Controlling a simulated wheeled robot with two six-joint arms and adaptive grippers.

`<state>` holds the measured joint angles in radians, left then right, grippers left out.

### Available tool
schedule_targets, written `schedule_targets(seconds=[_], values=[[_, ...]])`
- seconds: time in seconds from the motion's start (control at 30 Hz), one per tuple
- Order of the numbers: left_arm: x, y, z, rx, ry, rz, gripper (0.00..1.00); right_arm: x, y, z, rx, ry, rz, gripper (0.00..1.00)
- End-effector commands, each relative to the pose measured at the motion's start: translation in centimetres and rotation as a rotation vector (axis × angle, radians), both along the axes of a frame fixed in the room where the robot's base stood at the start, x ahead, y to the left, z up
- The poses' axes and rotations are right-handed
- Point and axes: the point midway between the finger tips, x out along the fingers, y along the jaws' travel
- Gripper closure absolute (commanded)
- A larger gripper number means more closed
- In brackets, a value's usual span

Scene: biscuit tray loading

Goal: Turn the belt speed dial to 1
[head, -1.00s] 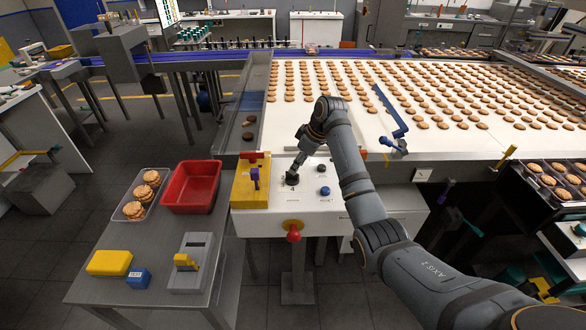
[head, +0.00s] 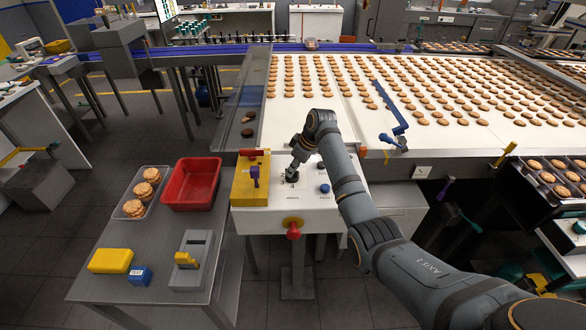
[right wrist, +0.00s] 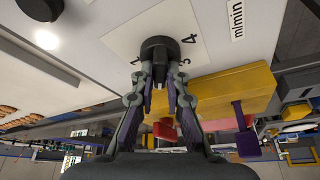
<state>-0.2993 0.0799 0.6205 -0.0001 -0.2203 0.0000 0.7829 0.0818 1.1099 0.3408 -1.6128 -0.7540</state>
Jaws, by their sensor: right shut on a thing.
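The belt speed dial is a black knob (right wrist: 166,50) on a white square scale plate (right wrist: 125,32) in the right wrist view. A "4" shows beside it on the plate, and a "m/min" label (right wrist: 237,18) lies further right. My right gripper (right wrist: 162,82) is shut on the knob, one finger on each side. In the head view my right gripper (head: 292,171) reaches down to the dial on the white control panel (head: 275,219), and it hides most of the knob. I cannot read where the pointer stands. My left gripper is not in view.
A yellow block (head: 242,193) with a purple lever (head: 255,176) stands left of the dial. A blue button (head: 325,188) is to its right, and a red knob (head: 293,231) is on the panel front. A red tray (head: 179,205) sits on the side table.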

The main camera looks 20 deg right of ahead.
Motion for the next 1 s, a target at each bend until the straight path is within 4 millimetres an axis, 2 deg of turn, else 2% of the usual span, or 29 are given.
schedule_targets(seconds=[0.1, 0.27, 0.43, 0.8, 1.0], values=[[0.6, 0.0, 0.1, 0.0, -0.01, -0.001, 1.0, 0.0, 0.0, 0.0, 0.0, 0.0, -0.002, 1.0], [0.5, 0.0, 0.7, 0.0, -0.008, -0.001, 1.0, 0.0, 0.0, 0.2, 0.0, 0.0, -0.025, 1.0], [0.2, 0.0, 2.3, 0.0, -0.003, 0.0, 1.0, -0.1, 0.1, 0.5, 0.001, 0.001, -0.101, 1.0], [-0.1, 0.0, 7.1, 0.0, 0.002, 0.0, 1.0, -0.1, 0.2, 0.7, 0.0, 0.001, -0.421, 1.0], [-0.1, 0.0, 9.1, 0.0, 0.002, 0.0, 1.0, -0.1, 0.3, 0.6, 0.001, 0.0, -0.608, 1.0]])
